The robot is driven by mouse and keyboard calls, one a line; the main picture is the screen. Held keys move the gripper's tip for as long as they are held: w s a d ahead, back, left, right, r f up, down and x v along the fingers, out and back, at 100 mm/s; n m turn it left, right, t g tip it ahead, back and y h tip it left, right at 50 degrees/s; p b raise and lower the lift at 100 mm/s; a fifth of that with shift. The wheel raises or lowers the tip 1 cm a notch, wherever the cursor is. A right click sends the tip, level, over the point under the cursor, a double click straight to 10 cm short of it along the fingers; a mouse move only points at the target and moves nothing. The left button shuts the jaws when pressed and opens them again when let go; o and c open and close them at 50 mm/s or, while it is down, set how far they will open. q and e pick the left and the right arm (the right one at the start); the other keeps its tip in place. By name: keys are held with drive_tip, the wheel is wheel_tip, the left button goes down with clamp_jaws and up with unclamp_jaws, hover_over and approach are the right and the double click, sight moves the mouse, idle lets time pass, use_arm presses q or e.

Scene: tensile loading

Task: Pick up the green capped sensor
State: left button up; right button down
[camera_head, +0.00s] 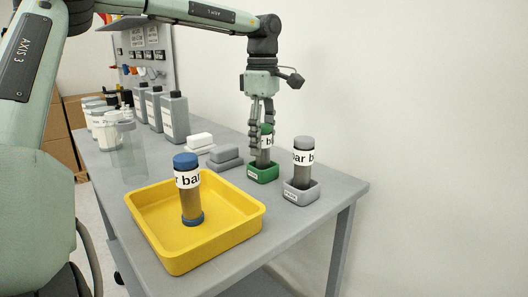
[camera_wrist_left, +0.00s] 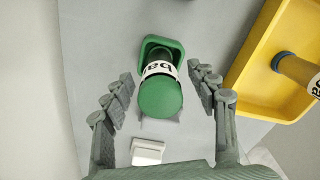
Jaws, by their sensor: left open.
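The green capped sensor (camera_head: 265,146) stands upright in a green holder (camera_head: 262,175) on the grey table, with a white label around it. In the left wrist view the green cap (camera_wrist_left: 160,97) lies between my open fingers, with a gap on each side, and the green holder (camera_wrist_left: 153,42) shows beyond it. My left gripper (camera_head: 261,146) points down over the sensor, its fingers beside the cap and label. It also shows in the left wrist view (camera_wrist_left: 164,96). My right gripper is in neither view.
A grey capped sensor (camera_head: 302,163) stands in a grey holder close to the right. A yellow tray (camera_head: 160,242) holds a blue capped sensor (camera_head: 188,190) in front. Grey blocks (camera_head: 224,156), grey bottles (camera_head: 175,117) and a clear container (camera_head: 130,150) stand behind and left.

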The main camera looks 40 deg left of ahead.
use_arm(q)
drive_tip(key=shift+f, duration=1.45)
drive_tip(key=shift+c, duration=0.6)
clamp_jaws()
